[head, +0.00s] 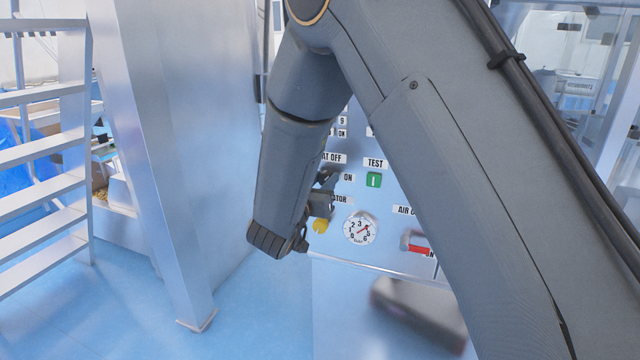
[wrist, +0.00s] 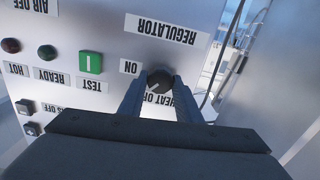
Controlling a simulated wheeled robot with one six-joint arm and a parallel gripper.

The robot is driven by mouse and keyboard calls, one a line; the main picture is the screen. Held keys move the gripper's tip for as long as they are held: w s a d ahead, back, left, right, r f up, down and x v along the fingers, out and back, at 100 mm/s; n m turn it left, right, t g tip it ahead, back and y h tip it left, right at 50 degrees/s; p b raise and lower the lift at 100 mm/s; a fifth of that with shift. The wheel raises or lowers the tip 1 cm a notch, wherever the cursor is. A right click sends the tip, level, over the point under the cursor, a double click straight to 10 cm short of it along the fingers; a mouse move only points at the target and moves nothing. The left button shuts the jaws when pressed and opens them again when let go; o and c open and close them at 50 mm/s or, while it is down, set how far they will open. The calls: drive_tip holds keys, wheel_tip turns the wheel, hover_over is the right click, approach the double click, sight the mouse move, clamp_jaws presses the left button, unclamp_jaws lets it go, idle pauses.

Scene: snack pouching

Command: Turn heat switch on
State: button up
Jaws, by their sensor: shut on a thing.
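The heat switch (wrist: 158,77) is a dark round knob on the pale control panel, seen upside down in the wrist view. A small light mark on it points down and left there, between the "ON" label (wrist: 130,67) and the partly covered "HEAT OFF" label (wrist: 158,101). My gripper (wrist: 157,85) is shut on the knob, one finger on each side. In the head view my gripper (head: 324,193) is at the panel beside the "ON" label (head: 348,177), and my arm hides most of the switch.
A metal column (head: 175,150) and white steps (head: 45,130) stand to the left.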

drive_tip(key=m+b, duration=0.2)
drive_tip(key=m, duration=0.2)
drive_tip(key=shift+f, duration=0.2)
drive_tip(key=shift+m+b, duration=1.95)
drive_tip(key=shift+m, duration=0.75)
drive_tip(key=shift+y, duration=0.3)
drive_tip(key=o, duration=1.1)
drive_tip(key=shift+a, duration=0.15)
drive_tip(key=shift+c, duration=0.2)
drive_tip(key=shift+d+r, duration=0.1)
drive_tip(key=shift+d, duration=0.1)
drive_tip(key=b+v, duration=0.1)
drive_tip(key=v, duration=0.6)
drive_tip(key=shift+s, duration=0.4)
drive_tip(key=shift+a, duration=0.15)
